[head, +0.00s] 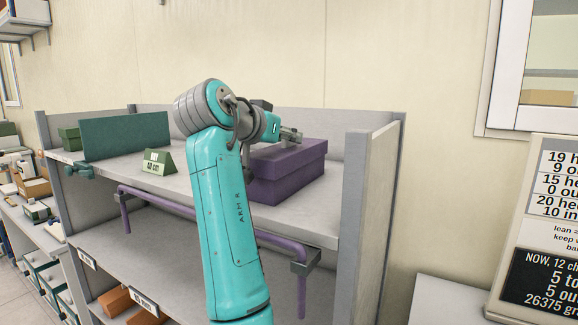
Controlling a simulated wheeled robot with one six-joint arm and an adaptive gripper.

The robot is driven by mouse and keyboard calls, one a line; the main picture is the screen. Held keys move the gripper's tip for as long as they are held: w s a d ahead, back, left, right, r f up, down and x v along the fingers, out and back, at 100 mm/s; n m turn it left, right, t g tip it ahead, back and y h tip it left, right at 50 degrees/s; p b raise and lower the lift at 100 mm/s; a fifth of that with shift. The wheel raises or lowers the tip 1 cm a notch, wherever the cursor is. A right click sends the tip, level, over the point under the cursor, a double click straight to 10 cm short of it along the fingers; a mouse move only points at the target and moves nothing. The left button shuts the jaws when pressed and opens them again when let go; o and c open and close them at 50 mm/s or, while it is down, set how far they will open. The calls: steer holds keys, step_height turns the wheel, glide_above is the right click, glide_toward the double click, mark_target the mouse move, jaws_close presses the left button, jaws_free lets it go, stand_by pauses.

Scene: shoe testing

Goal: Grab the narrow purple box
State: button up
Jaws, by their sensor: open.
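A purple box (292,174) with a lid sits on the top shelf (180,187) of a grey unit, right of centre. Its left part is hidden behind my turquoise arm. I cannot tell from this view how narrow it is. My gripper (297,134) is open, small in the picture and partly hidden by the wrist. It shows at the far upper edge of the purple box, close above or behind the lid. I cannot tell whether it touches the box. Nothing shows between its fingers.
A dark green panel (125,137) and a green sign (158,161) reading "40 cm" stand left on the shelf. A green box (70,139) is behind the panel. A purple rail (215,222) runs along the front edge. A grey side wall (368,205) bounds the right.

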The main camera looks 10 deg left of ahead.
jaws_close()
stand_by(0.4)
